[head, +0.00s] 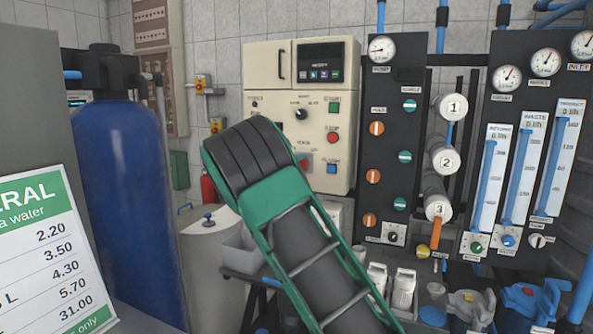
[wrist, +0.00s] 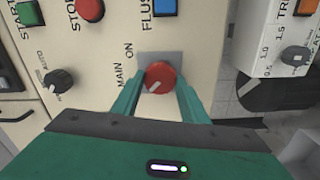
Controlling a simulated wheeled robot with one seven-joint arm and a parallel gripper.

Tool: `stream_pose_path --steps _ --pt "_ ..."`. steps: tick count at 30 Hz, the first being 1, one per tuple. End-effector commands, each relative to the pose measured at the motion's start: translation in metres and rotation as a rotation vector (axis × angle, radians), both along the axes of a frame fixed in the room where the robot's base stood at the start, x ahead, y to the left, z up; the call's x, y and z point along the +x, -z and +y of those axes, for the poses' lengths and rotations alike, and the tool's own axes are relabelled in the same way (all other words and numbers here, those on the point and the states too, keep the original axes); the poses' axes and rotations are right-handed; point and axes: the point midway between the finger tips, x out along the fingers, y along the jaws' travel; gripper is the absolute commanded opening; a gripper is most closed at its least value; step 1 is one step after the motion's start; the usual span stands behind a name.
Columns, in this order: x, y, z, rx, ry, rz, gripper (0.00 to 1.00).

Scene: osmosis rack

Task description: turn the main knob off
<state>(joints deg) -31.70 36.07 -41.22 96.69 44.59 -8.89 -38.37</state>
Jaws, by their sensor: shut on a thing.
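The main knob (wrist: 160,76) is a round red knob on a grey plate, beside the printed words MAIN and ON in the wrist view. A short white mark on it points to the lower left of that picture. My gripper (wrist: 159,88) has its green fingers on either side of the knob and is shut on it. In the head view a small red part of the knob (head: 304,163) shows on the cream cabinet (head: 268,117), just past my arm. My arm hides the fingers there.
Green start (wrist: 27,13), red stop (wrist: 90,9) and blue flush (wrist: 165,7) buttons are close to the knob. A black selector knob (wrist: 57,82) is to the left in the wrist view. A dark gauge panel (head: 396,130) stands right of the cabinet, and a blue tank (head: 125,190) stands left.

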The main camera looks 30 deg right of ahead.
Motion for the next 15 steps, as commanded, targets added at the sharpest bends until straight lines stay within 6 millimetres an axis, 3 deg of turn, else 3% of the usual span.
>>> stream_pose_path --steps 1,10,11,12,15 --pt "0.0052 0.0033 0.0091 0.004 -0.018 0.004 0.17" --pt "0.0050 0.0042 0.0092 0.004 -0.019 0.006 0.17" --pt "0.0050 0.0042 0.0091 0.004 -0.018 0.006 0.47" --pt "0.0045 0.0040 0.0085 0.004 -0.016 0.005 0.56" --pt "0.0031 0.0030 0.0060 0.003 -0.011 0.004 0.59"
